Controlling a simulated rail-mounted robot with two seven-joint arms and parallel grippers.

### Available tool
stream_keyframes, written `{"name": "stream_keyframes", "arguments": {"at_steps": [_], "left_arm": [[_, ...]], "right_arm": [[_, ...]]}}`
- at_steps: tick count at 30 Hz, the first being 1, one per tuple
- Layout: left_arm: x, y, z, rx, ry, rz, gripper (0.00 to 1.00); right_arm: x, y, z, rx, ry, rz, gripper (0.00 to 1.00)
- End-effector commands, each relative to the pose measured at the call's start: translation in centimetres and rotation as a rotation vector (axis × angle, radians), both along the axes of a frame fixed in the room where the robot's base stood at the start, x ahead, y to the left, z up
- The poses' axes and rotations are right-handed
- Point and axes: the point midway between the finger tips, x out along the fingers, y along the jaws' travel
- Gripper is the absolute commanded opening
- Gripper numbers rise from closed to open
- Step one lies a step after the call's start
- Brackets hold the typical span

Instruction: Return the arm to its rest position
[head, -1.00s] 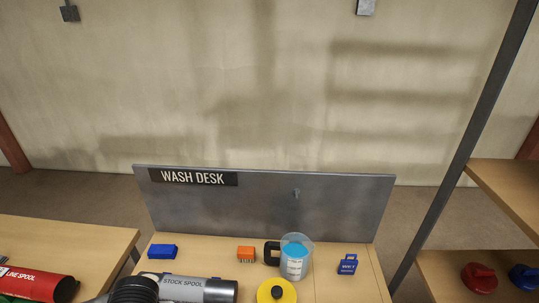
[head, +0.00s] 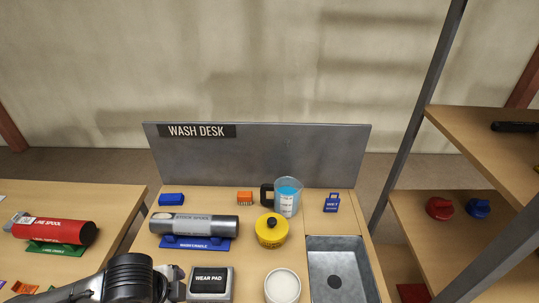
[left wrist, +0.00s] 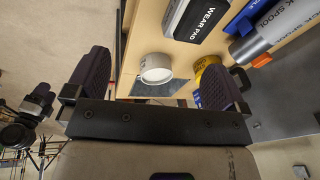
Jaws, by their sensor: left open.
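My left gripper (head: 176,283) comes in at the bottom left of the head view, beside the wear pad box (head: 209,281). In the left wrist view its two dark fingers (left wrist: 158,82) stand wide apart with nothing held between them. Beyond them show the white round tub (left wrist: 156,68), the wear pad box (left wrist: 196,18) and part of the yellow container (left wrist: 199,80). My right gripper is not seen in the head view.
The wash desk holds a grey stock spool (head: 194,224) on a blue cradle, a yellow container (head: 271,230), a blue-filled jug (head: 287,197) and a metal basin (head: 342,268). A red line spool (head: 52,231) lies on the left table. A shelf rack (head: 440,178) stands right.

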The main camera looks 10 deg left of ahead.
Motion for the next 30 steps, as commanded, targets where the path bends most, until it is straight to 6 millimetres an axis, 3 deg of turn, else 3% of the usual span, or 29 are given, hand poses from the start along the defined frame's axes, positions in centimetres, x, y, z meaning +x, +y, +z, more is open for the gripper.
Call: {"name": "stream_keyframes", "arguments": {"at_steps": [8, 13, 18, 23, 26, 30], "left_arm": [[4.5, 1.4, 3.7, 0.040, -0.319, 0.124, 1.00], [7.3, 0.9, 7.7, 0.000, -0.561, 0.203, 1.00], [8.5, -0.4, 9.4, -0.090, -0.744, 0.315, 1.00], [7.9, -0.9, 7.7, -0.177, -0.800, 0.455, 1.00], [6.6, -0.8, 5.0, -0.218, -0.771, 0.560, 1.00], [3.3, -0.7, -0.5, -0.259, -0.651, 0.715, 1.00]], "right_arm": [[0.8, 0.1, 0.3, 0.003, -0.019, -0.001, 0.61], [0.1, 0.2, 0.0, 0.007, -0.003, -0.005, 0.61], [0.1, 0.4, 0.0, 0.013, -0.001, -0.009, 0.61], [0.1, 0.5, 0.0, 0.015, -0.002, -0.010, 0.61], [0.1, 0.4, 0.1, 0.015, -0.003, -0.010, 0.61], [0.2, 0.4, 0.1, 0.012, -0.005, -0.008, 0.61]]}}
